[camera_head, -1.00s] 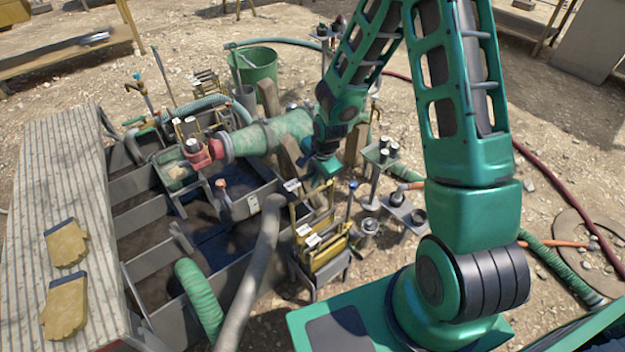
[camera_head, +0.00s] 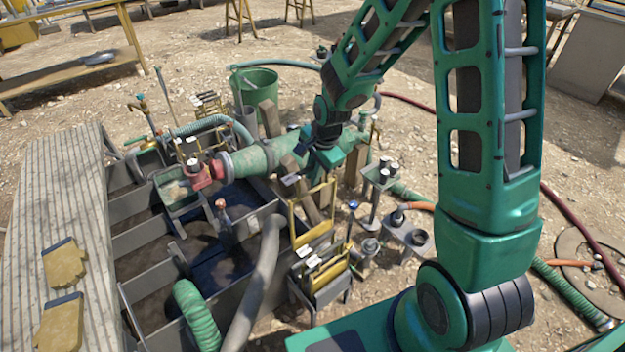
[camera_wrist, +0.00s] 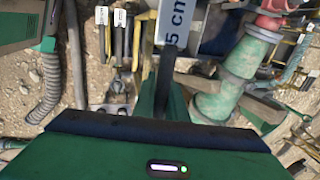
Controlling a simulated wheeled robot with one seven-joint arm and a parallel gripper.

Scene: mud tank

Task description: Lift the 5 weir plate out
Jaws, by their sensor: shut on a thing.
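My gripper (camera_head: 302,177) is shut on the top of a 5 cm weir plate (camera_head: 314,237), a yellow-framed plate in the head view. It hangs above the rack (camera_head: 318,292) beside the tank. In the wrist view, the white "5 cm" label (camera_wrist: 176,24) shows just beyond my gripper (camera_wrist: 163,92), on a dark upright strip between the fingers. Whether its lower edge is fully clear of the rack is hard to tell. Other yellow plates (camera_head: 328,272) with white labels stand in the rack; two such labels show at the upper left in the wrist view.
The grey tank (camera_head: 150,262) with dark mud lies left of the rack, with a grey hose (camera_head: 262,280) between them. A green pipe (camera_head: 262,157) with a red flange is behind. Small stands (camera_head: 407,232) are to the right. Gloves (camera_head: 64,262) lie on the left boards.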

